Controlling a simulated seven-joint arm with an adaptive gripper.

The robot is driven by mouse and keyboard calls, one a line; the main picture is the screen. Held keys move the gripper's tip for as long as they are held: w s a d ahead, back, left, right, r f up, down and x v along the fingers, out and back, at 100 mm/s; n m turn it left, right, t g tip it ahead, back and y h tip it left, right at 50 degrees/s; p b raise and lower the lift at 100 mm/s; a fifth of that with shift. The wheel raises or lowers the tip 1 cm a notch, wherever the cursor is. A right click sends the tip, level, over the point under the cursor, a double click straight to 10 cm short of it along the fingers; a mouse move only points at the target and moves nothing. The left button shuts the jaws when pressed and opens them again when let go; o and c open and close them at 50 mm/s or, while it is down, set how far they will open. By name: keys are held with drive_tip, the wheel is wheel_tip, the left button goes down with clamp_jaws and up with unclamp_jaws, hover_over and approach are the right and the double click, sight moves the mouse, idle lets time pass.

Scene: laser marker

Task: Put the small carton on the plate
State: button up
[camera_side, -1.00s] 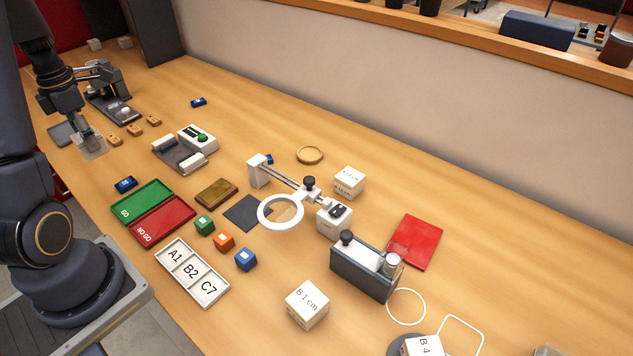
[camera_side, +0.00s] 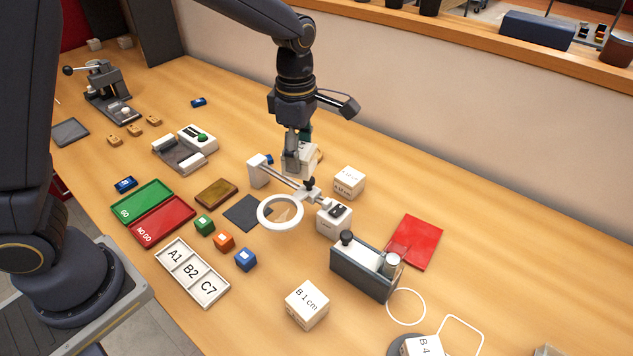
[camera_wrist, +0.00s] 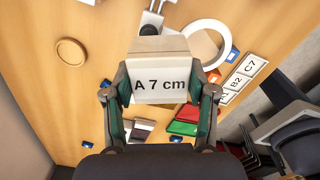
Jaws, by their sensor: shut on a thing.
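My gripper (camera_side: 300,142) is shut on a white carton (camera_side: 297,162), held beyond the magnifier stand. In the wrist view my gripper (camera_wrist: 159,98) has a finger at each side of the carton (camera_wrist: 160,70), which reads "A 7 cm". A round tan dish (camera_wrist: 71,52) lies on the table, apart from the carton, to its left in that view. In the side view the carton and gripper hide most of the dish. A flat dark plate (camera_side: 70,132) lies bare at the far left. I cannot tell which one the task's plate is.
The magnifier ring (camera_side: 280,211) and its stand are close in front of the carton. Another white carton (camera_side: 349,182) stands to the right, and a "B 1 cm" carton (camera_side: 307,304) nearer. Coloured cubes, trays and a red mat (camera_side: 414,241) lie around. Table toward the wall is clear.

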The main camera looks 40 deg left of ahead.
drive_tip(key=s+d+m, duration=0.4)
drive_tip(key=s+d, duration=0.1)
drive_tip(key=d, duration=0.9)
approach(400, 227)
drive_tip(key=s, duration=0.5)
drive_tip(key=shift+d+f, duration=0.35)
drive_tip(key=shift+f, duration=0.05)
drive_tip(key=shift+w+d+f, duration=0.2)
drive_tip(key=shift+w+f, duration=0.15)
drive_tip(key=shift+f, duration=0.1)
drive_tip(key=shift+w+f, duration=0.15)
drive_tip(key=shift+f, duration=1.55)
drive_tip(key=o, duration=1.2)
drive_tip(key=shift+f, duration=0.15)
